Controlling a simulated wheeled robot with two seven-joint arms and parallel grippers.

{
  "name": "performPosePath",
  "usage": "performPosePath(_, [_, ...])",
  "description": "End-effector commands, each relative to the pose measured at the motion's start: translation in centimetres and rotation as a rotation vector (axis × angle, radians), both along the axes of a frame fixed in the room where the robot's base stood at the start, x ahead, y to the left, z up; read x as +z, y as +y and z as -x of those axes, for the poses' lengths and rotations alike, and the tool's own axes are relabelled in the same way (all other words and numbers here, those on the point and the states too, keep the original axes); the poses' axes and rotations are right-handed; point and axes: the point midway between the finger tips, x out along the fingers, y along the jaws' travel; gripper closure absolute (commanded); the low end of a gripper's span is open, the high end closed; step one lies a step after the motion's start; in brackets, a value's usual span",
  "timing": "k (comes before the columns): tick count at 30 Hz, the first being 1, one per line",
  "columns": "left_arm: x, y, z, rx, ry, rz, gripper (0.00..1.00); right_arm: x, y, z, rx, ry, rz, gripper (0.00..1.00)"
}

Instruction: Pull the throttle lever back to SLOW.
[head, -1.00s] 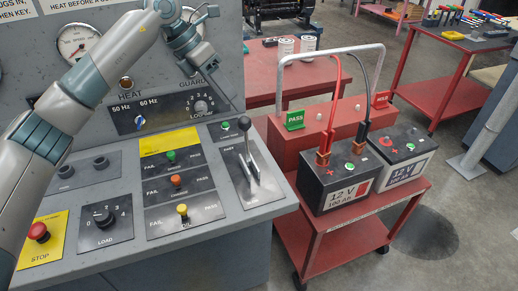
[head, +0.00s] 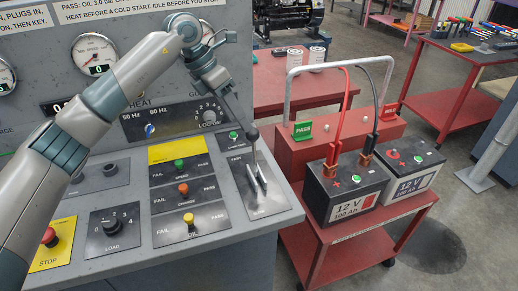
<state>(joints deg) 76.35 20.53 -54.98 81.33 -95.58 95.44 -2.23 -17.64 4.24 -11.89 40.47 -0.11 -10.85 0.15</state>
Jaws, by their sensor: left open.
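The throttle lever (head: 255,157) stands on a dark plate at the right end of the grey sloping console. It has a round black knob (head: 252,133) and a pale shaft, and it leans toward the far end of its slot. My left gripper (head: 238,108) reaches in from the left, above and just behind the knob, pointing down and right. It is open, with thin fingers close to the knob; I cannot tell whether they touch it. My right gripper is not in view.
Left of the lever are lamp panels (head: 187,190), a LOAD knob (head: 109,225) and a red STOP button (head: 49,236). The upright gauge panel stands close behind. A red cart (head: 325,250) with two batteries (head: 345,185) stands to the right, past the console edge.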

Motion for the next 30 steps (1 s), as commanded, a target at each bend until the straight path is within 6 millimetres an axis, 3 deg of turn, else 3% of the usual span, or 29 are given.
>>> performPosePath(4, [-1.9, -1.0, 0.0, -0.001, 0.003, 0.001, 0.53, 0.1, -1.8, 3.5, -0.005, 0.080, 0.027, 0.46])
performPosePath(9, [-4.7, -2.4, 0.0, -0.001, 0.004, 0.001, 0.53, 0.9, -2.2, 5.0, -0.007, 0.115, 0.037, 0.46])
performPosePath(21, [-10.6, -5.1, -0.3, 0.000, 0.003, 0.002, 0.53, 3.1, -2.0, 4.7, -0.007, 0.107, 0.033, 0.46])
performPosePath(30, [-12.2, -5.7, -0.4, 0.000, 0.000, 0.001, 0.53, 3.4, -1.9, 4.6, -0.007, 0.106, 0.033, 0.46])
